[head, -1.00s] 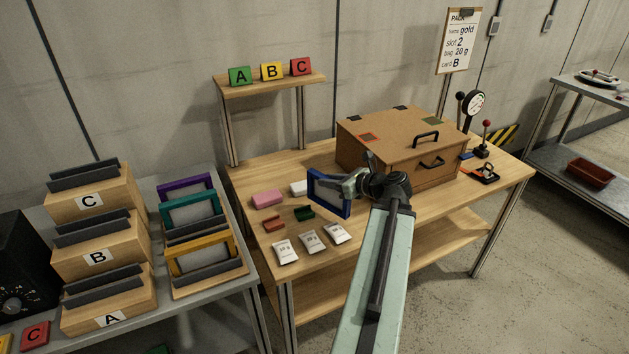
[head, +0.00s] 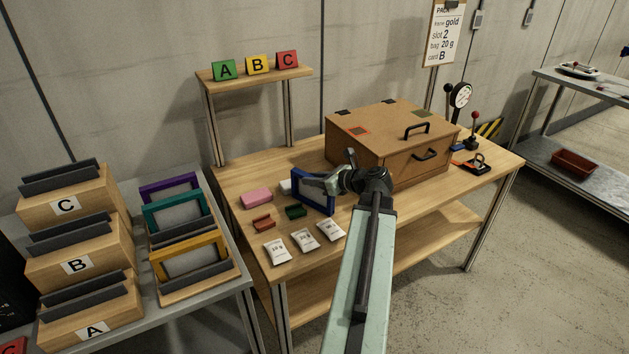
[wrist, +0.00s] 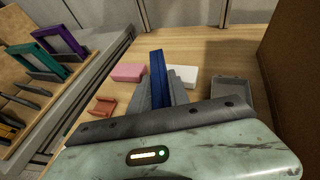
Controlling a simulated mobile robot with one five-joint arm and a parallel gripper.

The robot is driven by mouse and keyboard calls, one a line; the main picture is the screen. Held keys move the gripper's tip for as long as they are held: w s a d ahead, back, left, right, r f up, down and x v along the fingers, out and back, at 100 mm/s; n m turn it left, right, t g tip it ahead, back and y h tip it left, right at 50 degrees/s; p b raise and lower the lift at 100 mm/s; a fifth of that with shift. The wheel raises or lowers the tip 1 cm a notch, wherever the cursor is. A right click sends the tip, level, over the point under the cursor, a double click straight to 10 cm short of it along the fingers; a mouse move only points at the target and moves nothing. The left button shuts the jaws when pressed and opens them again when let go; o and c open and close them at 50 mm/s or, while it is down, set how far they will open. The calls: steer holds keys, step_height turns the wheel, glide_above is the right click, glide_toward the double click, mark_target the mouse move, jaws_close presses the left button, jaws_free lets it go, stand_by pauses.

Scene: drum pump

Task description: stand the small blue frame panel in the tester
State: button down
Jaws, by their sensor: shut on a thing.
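The small blue frame panel (head: 313,205) is upright over the wooden table, left of the brown box. My gripper (head: 318,182) is shut on it. In the wrist view the blue frame (wrist: 157,75) shows edge-on between the gripper's fingers (wrist: 162,90). I cannot tell whether its lower edge touches the table. A round gauge (head: 461,95) and a lever with a red knob (head: 473,130) stand at the table's far right. I cannot tell for sure which device is the tester.
The brown box (head: 385,140) with black handles stands close to the right of my gripper. A pink block (head: 256,199), a green piece (head: 296,211), a red piece (head: 264,223) and white packets (head: 304,240) lie nearby. Racks with other frames (head: 187,259) stand left.

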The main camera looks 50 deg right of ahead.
steer(key=shift+f, duration=0.2)
steer(key=c, duration=1.3)
jaws_free()
steer(key=shift+r, duration=0.1)
steer(key=shift+o, duration=0.2)
steer(key=shift+r, duration=0.1)
steer(key=shift+s+r+p, duration=0.2)
steer(key=shift+r+p, duration=0.05)
steer(key=shift+p, duration=0.05)
steer(key=p+v, duration=0.4)
steer(key=v, duration=0.7)
steer(key=shift+s, duration=0.2)
